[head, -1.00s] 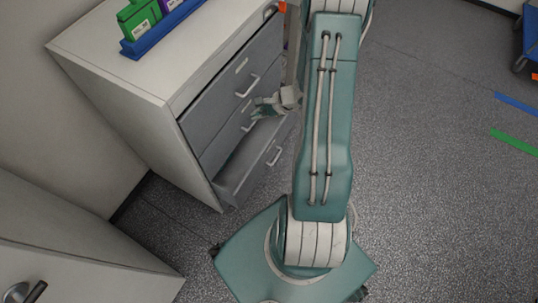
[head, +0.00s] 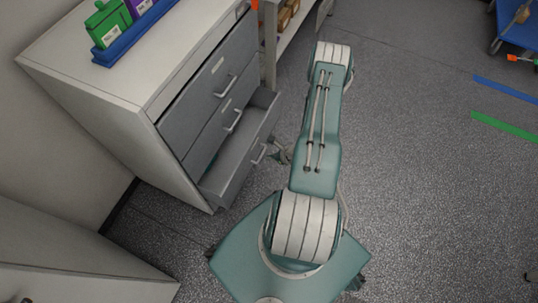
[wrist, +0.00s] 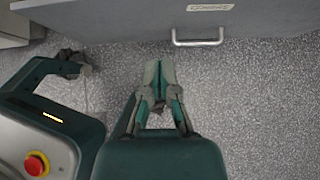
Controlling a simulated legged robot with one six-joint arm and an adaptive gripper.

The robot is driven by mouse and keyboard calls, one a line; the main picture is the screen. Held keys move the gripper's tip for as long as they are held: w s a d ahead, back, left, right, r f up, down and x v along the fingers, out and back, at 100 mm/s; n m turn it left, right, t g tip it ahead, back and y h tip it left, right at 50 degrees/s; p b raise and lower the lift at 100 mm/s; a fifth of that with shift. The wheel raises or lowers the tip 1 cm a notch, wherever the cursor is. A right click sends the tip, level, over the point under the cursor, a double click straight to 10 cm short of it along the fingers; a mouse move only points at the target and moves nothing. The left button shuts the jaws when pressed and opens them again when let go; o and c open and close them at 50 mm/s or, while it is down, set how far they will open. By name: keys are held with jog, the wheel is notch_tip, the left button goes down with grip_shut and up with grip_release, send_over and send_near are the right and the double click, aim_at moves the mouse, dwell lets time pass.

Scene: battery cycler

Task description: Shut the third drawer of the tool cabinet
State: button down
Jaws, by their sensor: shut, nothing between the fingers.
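The tool cabinet (head: 75,85) is white with grey drawer fronts, at the left in the head view. The third drawer's handle (head: 259,153) faces right; a grey front with a handle (wrist: 197,42) and a label crosses the top of the wrist view. My gripper (head: 283,153) is just outside the drawer front, partly hidden by my arm. In the wrist view my gripper (wrist: 161,68) is shut and empty, apart from the handle.
A blue rack (head: 125,40) with a green and a purple box stands on the cabinet top. A shelf unit (head: 290,35) stands just behind the cabinet. A blue cart (head: 517,35) is far right. The speckled floor (head: 420,180) at the right is clear.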

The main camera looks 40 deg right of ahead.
aim_at(247, 154)
jog(key=x, duration=0.5)
jog(key=w+r+x, duration=0.1)
jog(key=x, duration=0.2)
jog(key=shift+w+a+f, duration=0.1)
jog(key=shift+w+a, duration=0.45)
jog(key=shift+w, duration=0.4)
jog(key=w+a, duration=0.3)
jog(key=w, duration=0.4)
jog(key=shift+w, duration=0.15)
